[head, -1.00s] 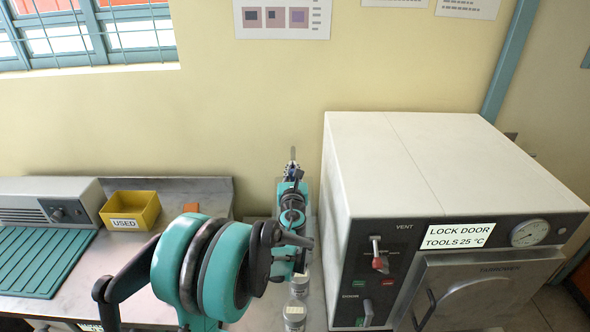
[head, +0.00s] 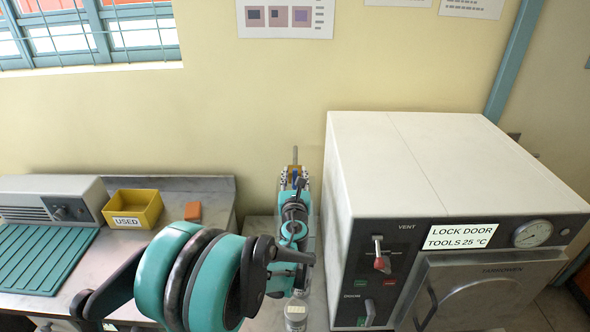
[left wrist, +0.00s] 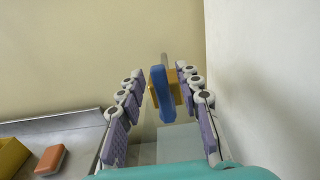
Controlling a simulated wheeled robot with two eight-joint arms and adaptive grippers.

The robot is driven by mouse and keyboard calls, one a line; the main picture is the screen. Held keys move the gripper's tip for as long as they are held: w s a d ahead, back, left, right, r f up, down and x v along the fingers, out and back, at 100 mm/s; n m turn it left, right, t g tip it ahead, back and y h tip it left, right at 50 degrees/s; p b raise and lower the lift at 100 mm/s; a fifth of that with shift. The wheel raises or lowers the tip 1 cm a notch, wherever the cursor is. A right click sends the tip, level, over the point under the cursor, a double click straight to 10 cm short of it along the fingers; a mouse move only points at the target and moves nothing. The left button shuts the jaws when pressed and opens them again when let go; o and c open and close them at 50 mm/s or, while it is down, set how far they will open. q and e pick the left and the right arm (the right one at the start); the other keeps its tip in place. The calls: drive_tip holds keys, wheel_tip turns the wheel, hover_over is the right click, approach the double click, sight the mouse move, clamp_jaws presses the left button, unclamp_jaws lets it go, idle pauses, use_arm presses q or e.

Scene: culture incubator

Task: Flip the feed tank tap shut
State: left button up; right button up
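The feed tank tap shows in the left wrist view as a blue lever (left wrist: 162,93) in front of a brass-yellow body (left wrist: 176,87), with a grey pipe behind it. The lever stands roughly upright, tilted slightly. My left gripper (left wrist: 163,82) is open, its purple-padded fingers one on each side of the tap, with gaps visible. In the head view the left gripper (head: 295,172) is small, close to the wall, left of the white cabinet. Most of the tank is hidden behind my arm. My right gripper is not in view.
The white incubator cabinet (head: 440,165) stands close on the right, its side wall near the fingers. A yellow USED bin (head: 133,208) and an orange block (head: 193,211) are on the metal bench to the left.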

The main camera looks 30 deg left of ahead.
use_arm(q)
drive_tip(key=v, duration=0.8)
drive_tip(key=shift+s, duration=0.15)
drive_tip(key=s+d+f+n+g+h, duration=0.4)
drive_tip(key=s+d+n, duration=0.5)
drive_tip(key=n, duration=0.5)
drive_tip(key=s+d+f+n+g+h, duration=0.4)
drive_tip(key=s+d+n, duration=0.5)
drive_tip(key=n, duration=0.6)
drive_tip(key=shift+s+d+f+n+h, duration=0.3)
drive_tip(key=shift+s+f+h, duration=0.5)
drive_tip(key=shift+s+f, duration=0.2)
